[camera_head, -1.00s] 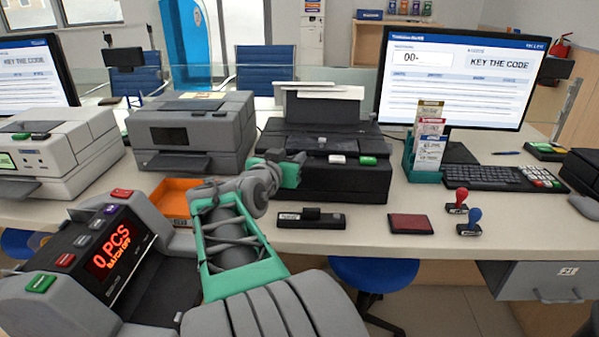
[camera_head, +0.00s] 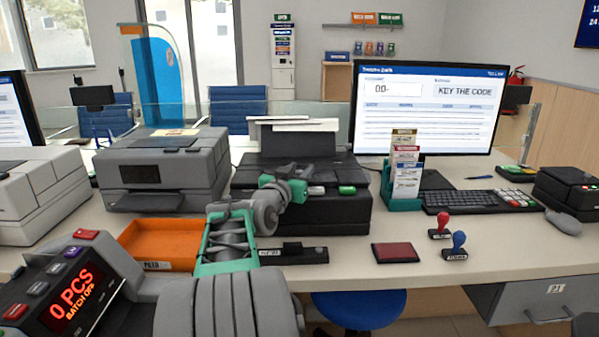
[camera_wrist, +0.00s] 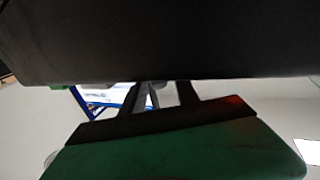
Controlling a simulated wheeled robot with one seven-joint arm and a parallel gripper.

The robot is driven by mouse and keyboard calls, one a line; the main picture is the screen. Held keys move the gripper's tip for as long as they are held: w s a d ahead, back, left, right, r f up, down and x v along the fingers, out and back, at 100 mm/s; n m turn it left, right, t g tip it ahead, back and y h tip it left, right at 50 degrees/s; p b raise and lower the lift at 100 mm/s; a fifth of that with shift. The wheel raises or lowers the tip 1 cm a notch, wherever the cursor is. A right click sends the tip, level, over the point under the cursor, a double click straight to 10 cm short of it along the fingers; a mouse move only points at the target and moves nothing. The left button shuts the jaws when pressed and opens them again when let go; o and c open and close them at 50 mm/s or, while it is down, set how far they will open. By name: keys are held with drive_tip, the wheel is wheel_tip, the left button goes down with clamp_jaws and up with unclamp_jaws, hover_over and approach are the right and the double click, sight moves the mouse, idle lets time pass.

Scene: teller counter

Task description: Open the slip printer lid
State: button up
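The dark printer (camera_head: 340,211) stands mid-counter with paper slips on its raised back. I take it for the slip printer, though no label is readable. A green button (camera_head: 347,190) and a pale button (camera_head: 316,190) sit on its top front. Its lid looks down, but my arm covers part of the left front. My gripper (camera_head: 287,187) is at the printer's front left, by the top edge; contact cannot be told. In the wrist view a large dark surface (camera_wrist: 160,40) fills the top and hides my fingertips. Two finger stems (camera_wrist: 166,94) show below it with a gap.
A grey printer (camera_head: 165,175) stands left of the dark one. An orange tray (camera_head: 160,245), a small black device (camera_head: 293,254) and a red pad (camera_head: 395,252) lie in front. The card holder (camera_head: 403,190), two stamps (camera_head: 448,240) and keyboard (camera_head: 470,201) are to the right.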

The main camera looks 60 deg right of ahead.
clamp_jaws()
idle(1.2)
